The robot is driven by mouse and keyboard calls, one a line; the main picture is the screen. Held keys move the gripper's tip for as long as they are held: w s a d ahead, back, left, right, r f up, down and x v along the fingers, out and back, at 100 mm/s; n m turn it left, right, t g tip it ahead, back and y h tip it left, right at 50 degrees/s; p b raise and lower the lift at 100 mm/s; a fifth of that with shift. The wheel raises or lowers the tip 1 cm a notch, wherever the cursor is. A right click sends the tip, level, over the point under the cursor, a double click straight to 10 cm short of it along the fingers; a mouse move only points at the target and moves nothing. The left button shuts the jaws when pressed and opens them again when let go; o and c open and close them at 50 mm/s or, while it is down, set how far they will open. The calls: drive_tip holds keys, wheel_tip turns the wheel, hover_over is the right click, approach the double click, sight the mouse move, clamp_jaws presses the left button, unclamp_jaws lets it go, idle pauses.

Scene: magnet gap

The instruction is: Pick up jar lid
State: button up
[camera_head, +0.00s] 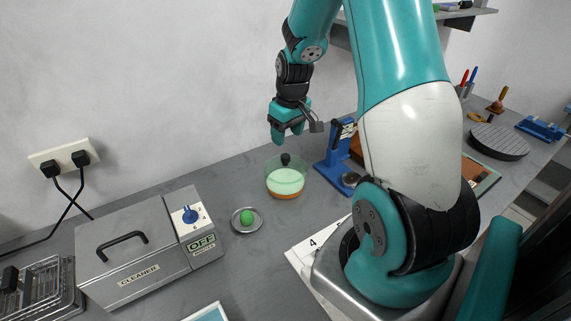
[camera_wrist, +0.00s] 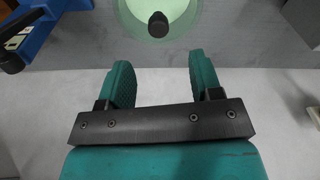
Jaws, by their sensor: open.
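The jar lid (camera_head: 286,162) looks like clear glass with a black knob. It sits on a round jar (camera_head: 285,187) with pale green inside and an orange-brown band near its base. In the wrist view the lid's black knob (camera_wrist: 158,24) shows at the top middle, over a pale green disc. My gripper (camera_head: 289,136) hangs above the lid and slightly to its right, apart from it. In the wrist view my gripper (camera_wrist: 160,75) has its two teal fingers spread, with nothing between them. The knob lies beyond the fingertips.
A blue press-like stand (camera_head: 336,150) is close right of the jar. A small metal dish with a green ball (camera_head: 246,218) lies to the left front. A grey cleaner box (camera_head: 135,250) stands further left. The wall is behind. Some bare grey bench lies around the jar.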

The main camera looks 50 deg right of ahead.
sight(285, 155)
drive_tip(key=shift+w+d+f+p, duration=0.15)
drive_tip(key=shift+f+p, duration=0.5)
drive_tip(key=shift+f, duration=1.5)
drive_tip(key=shift+w+f+p, duration=0.25)
drive_tip(key=shift+f+p, duration=0.35)
drive_tip(key=shift+f, duration=1.55)
drive_tip(key=c, duration=1.1)
